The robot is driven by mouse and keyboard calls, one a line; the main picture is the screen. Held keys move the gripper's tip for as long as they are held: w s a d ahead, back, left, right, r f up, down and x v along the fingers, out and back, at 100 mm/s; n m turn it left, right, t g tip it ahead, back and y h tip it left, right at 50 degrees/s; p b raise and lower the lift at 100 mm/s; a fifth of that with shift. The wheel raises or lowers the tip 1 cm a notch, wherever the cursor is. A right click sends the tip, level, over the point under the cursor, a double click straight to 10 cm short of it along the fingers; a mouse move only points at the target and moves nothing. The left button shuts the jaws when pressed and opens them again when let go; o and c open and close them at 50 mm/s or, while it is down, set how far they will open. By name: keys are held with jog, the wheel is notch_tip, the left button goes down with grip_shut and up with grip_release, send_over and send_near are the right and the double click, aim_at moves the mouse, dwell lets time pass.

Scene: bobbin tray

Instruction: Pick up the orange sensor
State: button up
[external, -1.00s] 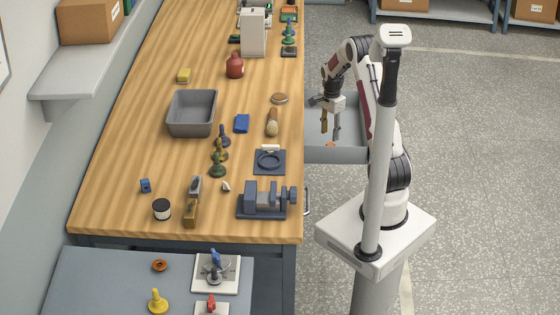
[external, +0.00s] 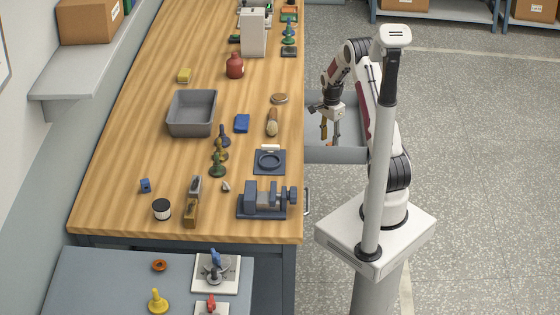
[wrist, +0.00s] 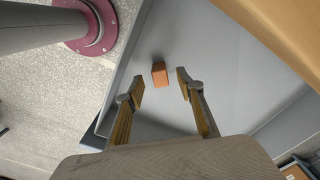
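The orange sensor (wrist: 159,74) is a small orange block lying on the bare floor of an open grey drawer (wrist: 225,55). In the wrist view it sits beyond and between my fingertips, apart from both. In the external view only a bit of orange shows low in the drawer (external: 352,155), by my fingers. My gripper (wrist: 160,88) is open and empty, its two fingers spread wide above the drawer floor. In the external view my gripper (external: 330,138) points down into the drawer.
The drawer walls surround my fingers, and the wooden workbench (external: 150,140) edge stands to the left. On the bench are a grey bin (external: 193,131), a blue vise (external: 264,200), a dark ring fixture (external: 269,170) and several small parts. The drawer floor around the sensor is clear.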

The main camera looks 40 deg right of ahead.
aim_at(329, 144)
jog(key=shift+f, duration=2.25)
grip_shut()
